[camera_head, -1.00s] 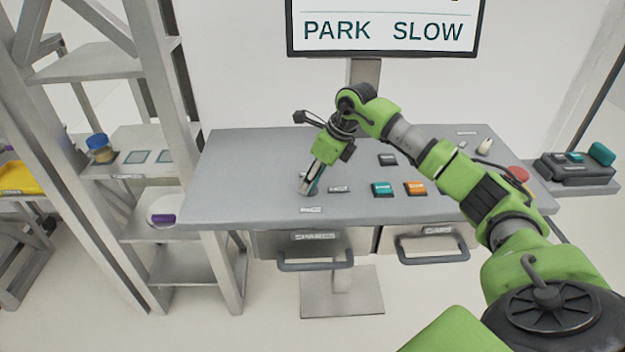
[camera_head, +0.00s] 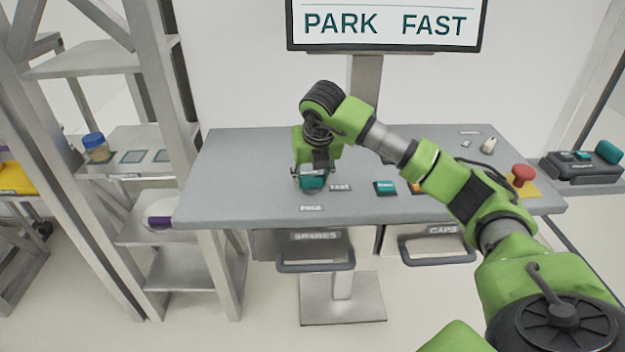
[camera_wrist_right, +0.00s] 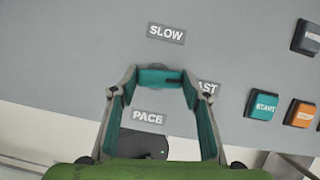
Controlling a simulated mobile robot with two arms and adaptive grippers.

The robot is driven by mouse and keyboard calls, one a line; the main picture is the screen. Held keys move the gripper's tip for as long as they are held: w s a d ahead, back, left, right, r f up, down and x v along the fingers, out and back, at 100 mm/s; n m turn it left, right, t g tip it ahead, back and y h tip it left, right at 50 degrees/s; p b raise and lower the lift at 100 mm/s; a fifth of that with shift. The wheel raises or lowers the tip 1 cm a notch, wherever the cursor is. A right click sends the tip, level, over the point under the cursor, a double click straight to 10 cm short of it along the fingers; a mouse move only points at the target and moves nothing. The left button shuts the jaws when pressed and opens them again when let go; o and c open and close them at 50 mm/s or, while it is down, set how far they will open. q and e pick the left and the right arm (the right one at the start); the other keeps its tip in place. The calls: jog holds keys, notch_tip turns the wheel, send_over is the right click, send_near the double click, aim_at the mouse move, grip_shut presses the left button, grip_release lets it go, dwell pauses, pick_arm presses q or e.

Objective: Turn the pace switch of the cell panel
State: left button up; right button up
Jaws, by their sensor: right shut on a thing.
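The cell panel (camera_head: 230,170) is a grey sloped desk top. My right gripper (camera_head: 313,182) points down at its left-middle part. In the right wrist view its teal-padded fingers close on the teal bar of the pace switch (camera_wrist_right: 160,77), a dark line on the bar pointing right toward the FAST label (camera_wrist_right: 208,88). The SLOW label (camera_wrist_right: 166,34) is above it and the PACE label (camera_wrist_right: 148,117) below. The fingers hide much of the switch. The screen (camera_head: 385,22) reads PARK FAST. My left gripper is not in view.
A teal START button (camera_head: 385,187) is right of the switch, with an orange button (camera_wrist_right: 301,113) beside it. A red mushroom button (camera_head: 522,173) sits at the panel's right. SPARES (camera_head: 316,238) and CAPS (camera_head: 440,232) drawers are below. Shelves (camera_head: 130,165) stand left.

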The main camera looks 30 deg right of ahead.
jog(key=shift+m+h, duration=0.3)
jog(key=shift+m, duration=0.5)
jog(key=shift+b, duration=0.3)
jog(key=o, duration=1.1)
jog(key=shift+r, duration=0.15)
jog(key=v, duration=1.2)
jog(key=shift+w+a, duration=0.1)
jog(key=shift+w, duration=0.1)
